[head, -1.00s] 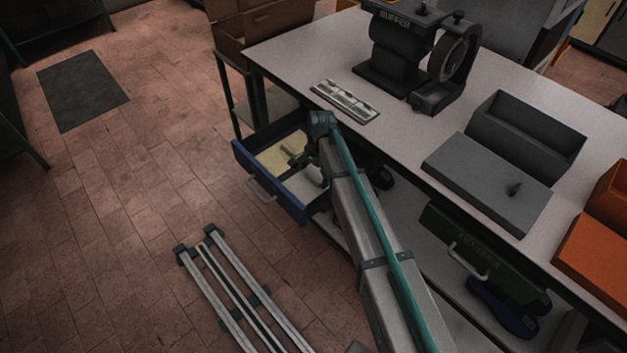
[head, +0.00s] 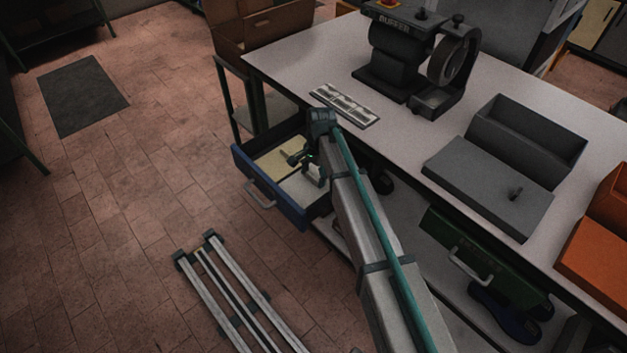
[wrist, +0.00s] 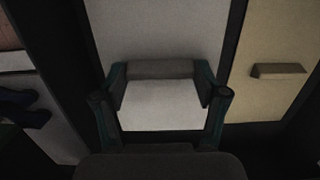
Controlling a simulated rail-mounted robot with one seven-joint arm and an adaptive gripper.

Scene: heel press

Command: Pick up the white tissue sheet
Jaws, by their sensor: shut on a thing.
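The white tissue sheet (wrist: 160,32) lies flat in the open blue drawer, beside a yellow sheet. It also shows in the head view (head: 298,189), partly hidden by my arm. A raised grey-brown bar (wrist: 160,69) stands on the white sheet. My gripper (wrist: 161,73) is over the sheet, its two fingers at the two ends of the bar and shut on it. In the head view my gripper (head: 313,172) is down inside the drawer. I cannot tell whether the sheet is clear of the drawer floor.
The yellow sheet (wrist: 280,45) has a similar bar on it. The blue drawer (head: 270,203) stands open under the workbench (head: 300,60). On the bench are a grinder (head: 390,80), a metal strip (head: 345,104) and a grey open box (head: 490,185). A green drawer (head: 455,250) is to the right.

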